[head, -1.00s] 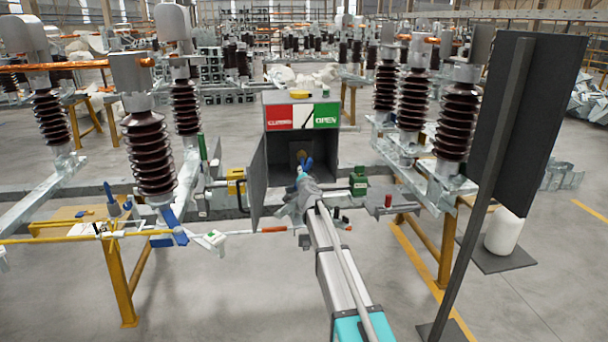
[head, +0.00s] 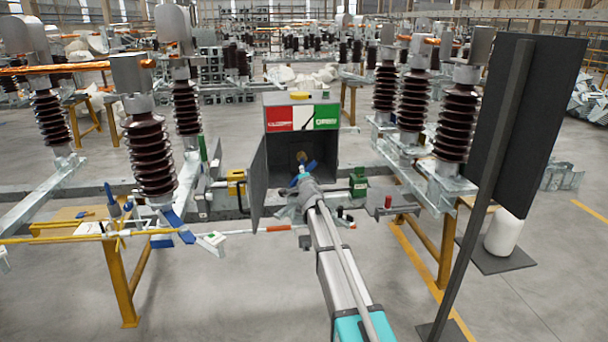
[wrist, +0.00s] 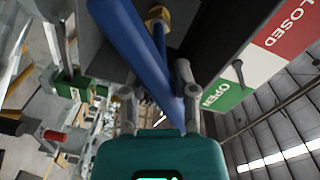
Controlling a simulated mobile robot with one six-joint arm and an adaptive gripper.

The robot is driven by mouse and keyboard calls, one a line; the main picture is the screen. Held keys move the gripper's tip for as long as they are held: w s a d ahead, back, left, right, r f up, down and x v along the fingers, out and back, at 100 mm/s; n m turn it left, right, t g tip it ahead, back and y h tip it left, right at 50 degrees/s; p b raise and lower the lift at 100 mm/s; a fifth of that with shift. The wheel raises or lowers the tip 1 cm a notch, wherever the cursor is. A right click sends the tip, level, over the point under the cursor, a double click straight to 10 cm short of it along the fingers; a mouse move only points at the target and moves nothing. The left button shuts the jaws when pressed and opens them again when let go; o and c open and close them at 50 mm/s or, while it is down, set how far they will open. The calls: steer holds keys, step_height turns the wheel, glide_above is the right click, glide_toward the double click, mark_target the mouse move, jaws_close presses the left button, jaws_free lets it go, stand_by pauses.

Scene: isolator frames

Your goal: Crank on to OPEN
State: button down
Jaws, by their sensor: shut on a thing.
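The open grey drive box (head: 268,152) stands in the middle of the head view. Its sign has a red CLOSED half (head: 280,118) and a green OPEN half (head: 326,117), with a slanted pointer (head: 308,118) near the dividing line. The blue crank (wrist: 143,42) runs beside a brass shaft end (wrist: 156,18) in the wrist view; part of it also shows inside the box (head: 310,164). My gripper (wrist: 158,98) is shut on the crank, with the blue bar between its fingers. In the head view my wrist hides much of the grip.
The box's door (head: 258,185) stands open on the left. A green block (head: 358,181) and a grey plate with a red piece (head: 388,202) lie to the right. A dark panel on a post (head: 515,110) stands further right. Tall brown insulators (head: 148,155) flank both sides.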

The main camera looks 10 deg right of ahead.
steer(key=shift+w+a+r, duration=0.1)
steer(key=shift+a+r, duration=0.05)
steer(key=shift+a, duration=0.05)
stand_by(0.3)
steer(key=shift+r+m, duration=0.1)
steer(key=shift+m, duration=1.1)
steer(key=shift+d+m+p, duration=0.1)
steer(key=shift+m+p, duration=0.2)
steer(key=shift+r+m+y, duration=0.1)
steer(key=shift+m+y, duration=0.2)
steer(key=shift+d+m, duration=0.1)
steer(key=shift+m, duration=0.4)
steer(key=shift+r, duration=0.1)
steer(key=shift+d+r+m, duration=0.1)
steer(key=shift+m, duration=1.1)
